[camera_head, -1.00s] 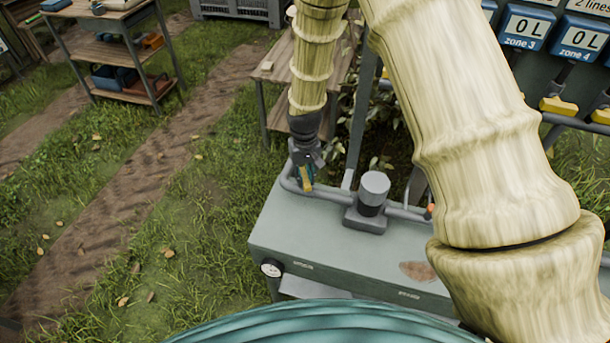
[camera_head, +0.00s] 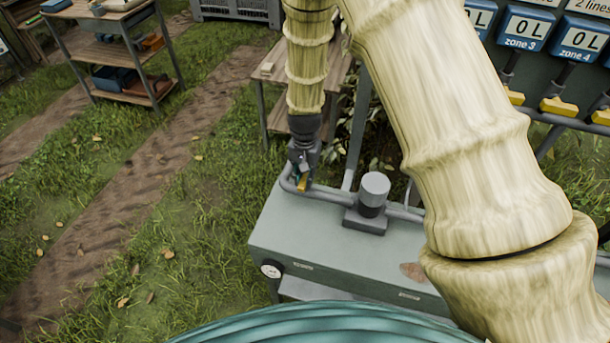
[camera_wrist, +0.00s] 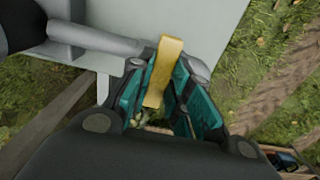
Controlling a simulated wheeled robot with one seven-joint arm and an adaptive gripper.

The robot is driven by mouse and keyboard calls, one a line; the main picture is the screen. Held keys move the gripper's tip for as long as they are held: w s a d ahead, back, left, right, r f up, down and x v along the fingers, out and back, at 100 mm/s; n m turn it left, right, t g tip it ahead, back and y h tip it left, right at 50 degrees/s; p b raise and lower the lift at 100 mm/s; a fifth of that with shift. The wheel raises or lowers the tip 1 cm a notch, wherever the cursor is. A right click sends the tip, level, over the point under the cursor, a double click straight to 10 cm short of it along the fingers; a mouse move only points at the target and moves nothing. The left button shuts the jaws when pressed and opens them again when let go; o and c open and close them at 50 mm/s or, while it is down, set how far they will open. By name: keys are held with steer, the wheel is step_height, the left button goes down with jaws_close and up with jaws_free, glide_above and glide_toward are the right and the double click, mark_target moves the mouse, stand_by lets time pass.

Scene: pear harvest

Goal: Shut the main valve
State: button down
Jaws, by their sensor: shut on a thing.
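The main valve's yellow lever (camera_wrist: 163,72) is between the teal-padded fingers of my gripper (camera_wrist: 170,105) in the wrist view. My gripper is shut on it. In the head view, my gripper (camera_head: 303,172) reaches down from above at the left end of the grey pipe (camera_head: 332,202), and a small part of the yellow lever (camera_head: 302,184) shows below the fingers. The lever lies across the grey pipe (camera_wrist: 110,40) in the wrist view. The valve body is mostly hidden by my gripper.
The pipe runs along a grey bench-like box (camera_head: 330,250) with a round pump-like cylinder (camera_head: 375,190) and a gauge (camera_head: 271,270). Yellow zone valve levers (camera_head: 558,106) are on the right. A tool shelf (camera_head: 110,50) stands at the far left; grass lies between.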

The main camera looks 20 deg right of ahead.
mark_target(305, 178)
stand_by(0.3)
steer(key=c, duration=1.3)
jaws_free()
step_height(305, 178, up, 12)
